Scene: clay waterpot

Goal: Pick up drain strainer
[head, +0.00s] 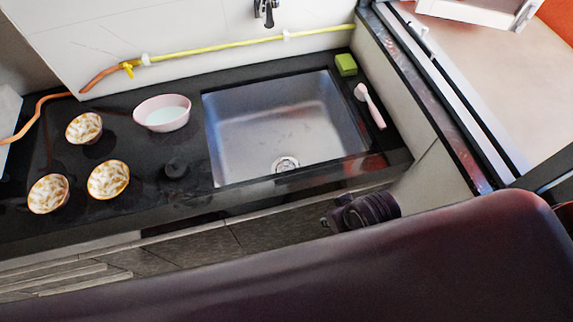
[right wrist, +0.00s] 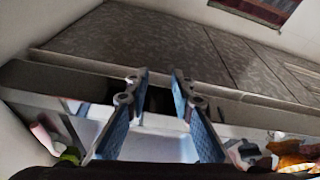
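A small dark round piece (head: 175,168) with a raised middle sits on the black counter just left of the sink; it looks like the drain strainer, though it blends into the counter. A round metal drain (head: 286,164) shows in the sink floor near its front wall. My right gripper (head: 362,210) is in front of the cabinet, below the counter's front edge and right of the sink, apart from both. In the right wrist view its two blue-padded fingers (right wrist: 160,100) stand apart with nothing between them. My left gripper is not in view.
The steel sink (head: 230,130) is otherwise empty. A pink bowl (head: 162,113) and three patterned bowls (head: 108,180) stand on the left counter. A green sponge (head: 346,64) and a pink brush (head: 371,106) lie right of the sink. A yellow hose (head: 220,49) runs along the wall.

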